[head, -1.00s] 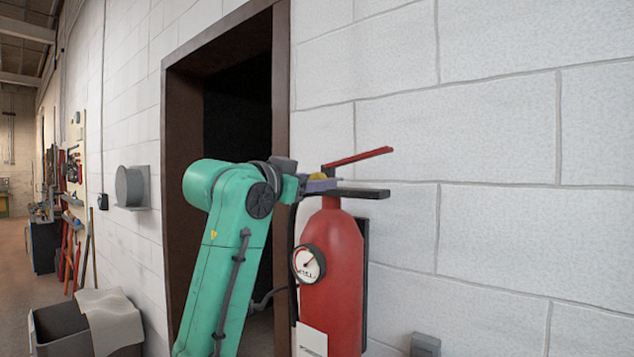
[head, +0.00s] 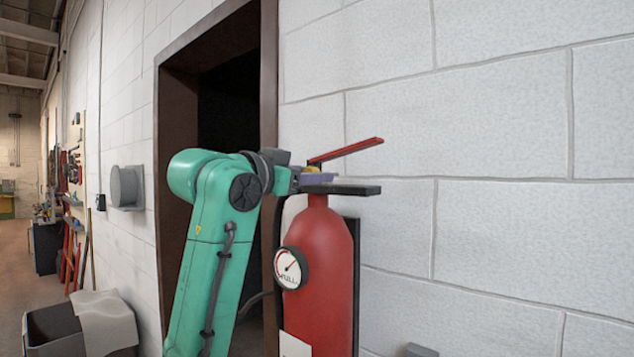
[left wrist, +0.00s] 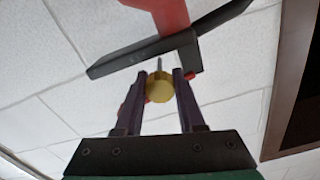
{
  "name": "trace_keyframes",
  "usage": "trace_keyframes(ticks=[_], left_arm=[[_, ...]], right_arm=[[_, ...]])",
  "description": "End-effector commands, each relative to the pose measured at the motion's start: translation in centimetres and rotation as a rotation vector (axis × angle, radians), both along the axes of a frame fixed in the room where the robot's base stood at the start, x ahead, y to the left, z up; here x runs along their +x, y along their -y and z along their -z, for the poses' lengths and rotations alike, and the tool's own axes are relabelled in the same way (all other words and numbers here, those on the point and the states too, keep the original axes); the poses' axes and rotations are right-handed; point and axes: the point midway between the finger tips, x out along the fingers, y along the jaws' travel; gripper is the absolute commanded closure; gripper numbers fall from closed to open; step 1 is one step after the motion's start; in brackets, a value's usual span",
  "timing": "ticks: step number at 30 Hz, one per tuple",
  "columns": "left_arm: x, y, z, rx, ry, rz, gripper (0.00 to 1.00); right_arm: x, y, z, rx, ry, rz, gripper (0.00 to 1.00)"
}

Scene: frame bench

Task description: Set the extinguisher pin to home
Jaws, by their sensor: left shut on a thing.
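A red fire extinguisher (head: 325,262) hangs upright on the white block wall, with a round gauge (head: 291,268) on its front. Its red upper lever (head: 346,150) slants up above the black lower handle (head: 342,189). My left gripper (head: 318,177) is at the extinguisher's head, between lever and handle. In the left wrist view my left gripper (left wrist: 166,80) has its two purple fingers closed on the yellow pin (left wrist: 159,88). A thin grey shaft runs from the pin toward the black handle; whether it is seated there I cannot tell. The yellow also shows in the head view (head: 311,170). My right gripper is not in view.
A dark doorway (head: 228,110) with a brown frame is behind my left arm. A grey bin (head: 55,330) with a cloth (head: 104,320) stands at lower left. A grey wall fitting (head: 127,187) juts out left of the doorway. The wall right of the extinguisher is mostly clear.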

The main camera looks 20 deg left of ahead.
Motion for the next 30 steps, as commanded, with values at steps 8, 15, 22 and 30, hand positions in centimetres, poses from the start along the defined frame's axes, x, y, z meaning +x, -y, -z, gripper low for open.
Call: trace_keyframes(ticks=[8,15,22,30], left_arm=[[0.3,0.1,0.2,0.002,-0.007,0.0,0.42],[0.3,0.1,0.3,0.003,-0.009,0.001,0.31],[-1.0,-0.4,0.7,0.003,-0.007,0.0,0.31],[-8.1,-3.2,1.0,0.002,-0.002,-0.002,0.31]], right_arm=[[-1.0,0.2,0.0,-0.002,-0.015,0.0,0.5],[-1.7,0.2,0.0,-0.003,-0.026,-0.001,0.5],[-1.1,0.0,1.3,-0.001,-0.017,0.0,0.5],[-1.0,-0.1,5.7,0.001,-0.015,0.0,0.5]])
